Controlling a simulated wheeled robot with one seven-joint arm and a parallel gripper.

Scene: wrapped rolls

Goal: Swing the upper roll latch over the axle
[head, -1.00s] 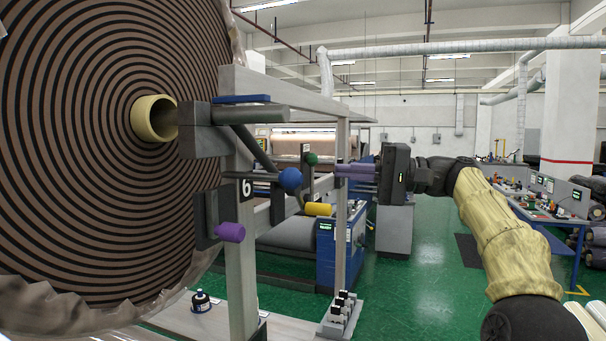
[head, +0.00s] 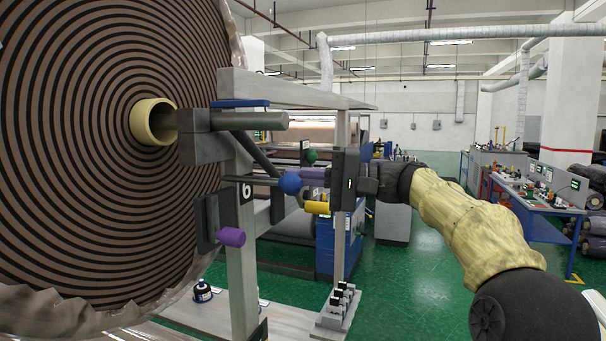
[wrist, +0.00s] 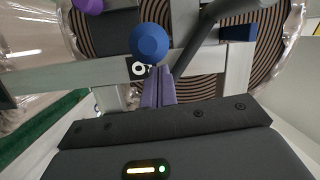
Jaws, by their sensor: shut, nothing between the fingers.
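The upper roll (head: 75,150) is large, brown and black striped, with a cream core (head: 153,121) at the left. A grey axle bar (head: 255,121) sticks out from a dark block (head: 203,148) beside the core. A dark slanted lever (head: 256,150) runs down from near the bar toward a blue ball knob (head: 289,183); I cannot tell exactly how they join. The knob also shows in the wrist view (wrist: 149,43). My gripper (head: 303,177) has purple fingers, shut and empty, just right of the knob. In the wrist view the fingertips (wrist: 158,72) lie close to it; contact is unclear.
A grey frame post (head: 242,270) marked 6 stands behind the lever. A purple handle (head: 230,236), yellow handle (head: 317,207) and green knob (head: 311,155) are nearby. A blue machine (head: 340,240) stands behind. Green floor (head: 420,270) is open to the right.

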